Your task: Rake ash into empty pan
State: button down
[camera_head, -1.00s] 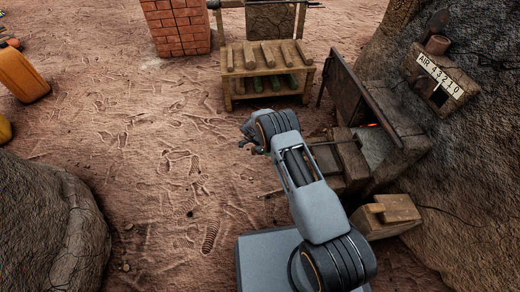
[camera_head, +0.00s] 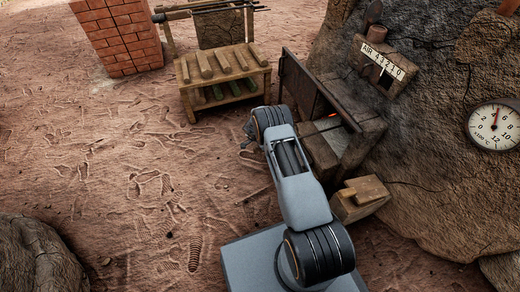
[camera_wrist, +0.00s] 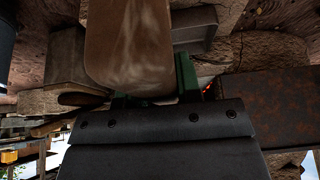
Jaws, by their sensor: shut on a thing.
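My gripper (camera_head: 250,132) is left of the kiln mouth in the head view, mostly hidden by my wrist. In the wrist view my gripper (camera_wrist: 152,98) has its green fingers around a smooth brown piece (camera_wrist: 130,45), like a wooden handle; its far end is out of view. The kiln mouth (camera_head: 330,118) glows red behind a raised dark metal door (camera_head: 305,85). The glow (camera_wrist: 207,89) also shows in the wrist view. A pale grey surface (camera_head: 338,137) lies at the mouth; whether it is ash I cannot tell. I cannot make out a pan.
A wooden rack (camera_head: 225,82) with several billets stands behind my arm. A brick stack (camera_head: 118,35) is at the back left. A wooden box (camera_head: 358,198) sits beside the kiln. An AIR scale (camera_head: 385,60) and a dial (camera_head: 494,126) are on the kiln wall. Open ground lies left.

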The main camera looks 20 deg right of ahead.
jog(key=d+b, duration=0.2)
jog(key=d, duration=1.1)
jog(key=shift+d+f+b, duration=0.1)
jog(key=shift+b, duration=0.25)
jog(key=shift+d, duration=0.7)
jog(key=shift+f+b, duration=1.7)
jog(key=shift+f, duration=0.2)
